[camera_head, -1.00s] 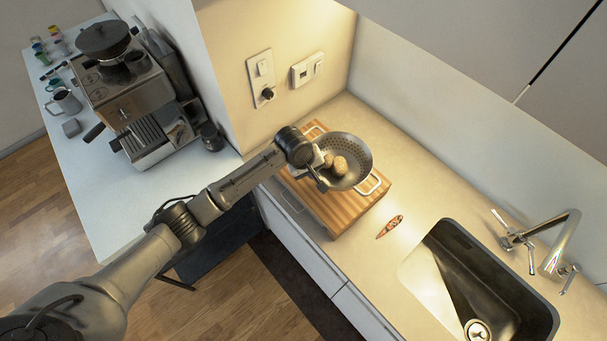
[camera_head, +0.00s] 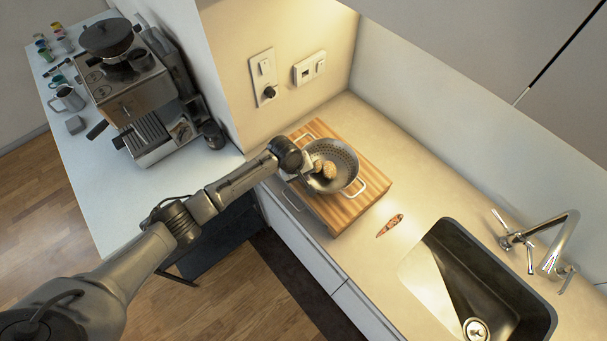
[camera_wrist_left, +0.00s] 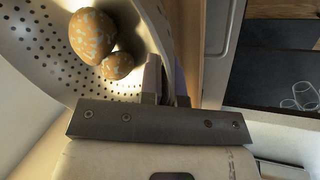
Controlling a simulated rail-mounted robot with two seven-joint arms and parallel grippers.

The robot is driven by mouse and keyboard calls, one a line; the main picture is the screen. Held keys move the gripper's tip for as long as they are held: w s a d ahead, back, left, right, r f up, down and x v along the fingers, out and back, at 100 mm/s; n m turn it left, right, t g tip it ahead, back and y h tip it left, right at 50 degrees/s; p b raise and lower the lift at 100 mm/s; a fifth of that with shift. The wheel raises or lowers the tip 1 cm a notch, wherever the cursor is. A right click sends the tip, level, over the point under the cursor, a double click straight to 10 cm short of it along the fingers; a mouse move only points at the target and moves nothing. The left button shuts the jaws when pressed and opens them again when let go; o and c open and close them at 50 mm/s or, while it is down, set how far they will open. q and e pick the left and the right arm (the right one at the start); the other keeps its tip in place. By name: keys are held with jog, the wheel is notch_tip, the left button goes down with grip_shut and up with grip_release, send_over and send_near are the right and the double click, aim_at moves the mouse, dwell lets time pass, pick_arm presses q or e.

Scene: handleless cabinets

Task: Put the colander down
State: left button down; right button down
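The grey perforated colander (camera_head: 347,172) is over the wooden cutting board (camera_head: 345,213), roughly upright, with two brown speckled round items inside. It looks low against the board, but I cannot tell whether its base touches. My left gripper (camera_head: 311,168) is at its left rim. In the left wrist view the colander (camera_wrist_left: 40,55) fills the upper left, and its wall runs between the two fingers of my left gripper (camera_wrist_left: 167,85), which look closed on it. The exact contact is partly hidden. My right gripper is not in view.
A reddish elongated item (camera_head: 390,225) lies on the counter right of the board. A sink (camera_head: 480,285) and faucet (camera_head: 560,245) are further right. A coffee machine (camera_head: 140,100) stands on the white counter at left. The wall with switches (camera_head: 309,69) is behind.

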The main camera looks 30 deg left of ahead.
pick_arm(q)
jog(key=c, duration=1.8)
grip_release()
jog(key=shift+f, duration=0.2)
jog(key=o, duration=0.5)
jog(key=shift+c, duration=0.2)
jog(key=shift+r, duration=0.1)
jog(key=shift+r, duration=0.2)
jog(key=v, duration=1.1)
jog(key=shift+r, duration=0.4)
